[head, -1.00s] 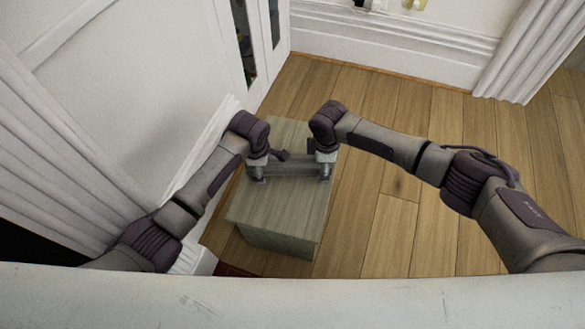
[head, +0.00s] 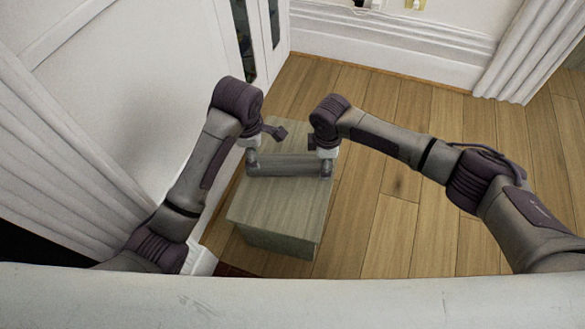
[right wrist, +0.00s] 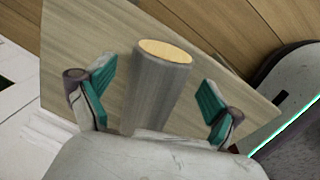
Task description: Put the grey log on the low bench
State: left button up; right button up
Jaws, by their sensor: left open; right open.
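The grey log (head: 288,165) lies across the top of the low bench (head: 275,208), a pale wooden block. In the right wrist view the log (right wrist: 160,95) shows its light cut end, over the bench's boards (right wrist: 85,40). My left gripper (head: 252,164) is open at the log's left end; its exact gap from the log is hard to tell. My right gripper (head: 326,166) is open at the log's right end. In the right wrist view its teal-padded fingers stand apart on either side of the log, with visible gaps.
A white panelled wall (head: 125,90) runs close along the bench's left side. Wooden floor (head: 400,210) is open to the right of the bench. A pale edge (head: 300,295) crosses the bottom of the head view.

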jog(key=r, duration=0.6)
jog(key=s+r, duration=0.1)
jog(key=r, duration=0.3)
